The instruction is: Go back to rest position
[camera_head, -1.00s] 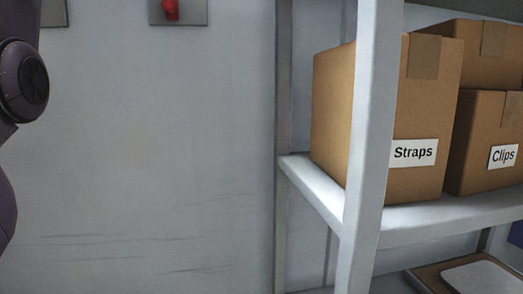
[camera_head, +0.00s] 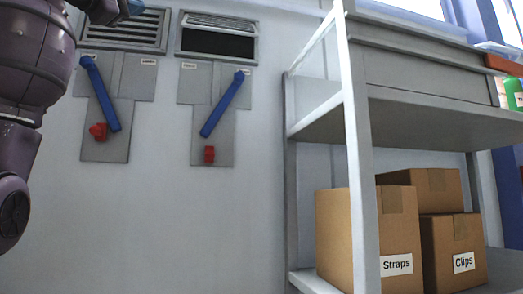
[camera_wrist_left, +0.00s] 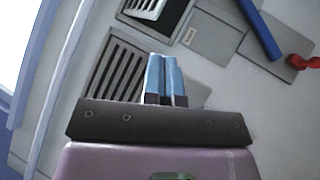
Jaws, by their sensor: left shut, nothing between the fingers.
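My left arm comes in at the upper left of the head view. My right gripper is not in view.
Two wall panels carry blue levers (camera_head: 102,94) (camera_head: 222,104) and red knobs (camera_head: 98,131) (camera_head: 209,154) under a left vent (camera_head: 125,32) and a right vent (camera_head: 217,40). A grey shelf (camera_head: 430,113) at right holds cardboard boxes, including Straps (camera_head: 398,230) and Clips (camera_head: 455,245). The wall between is bare.

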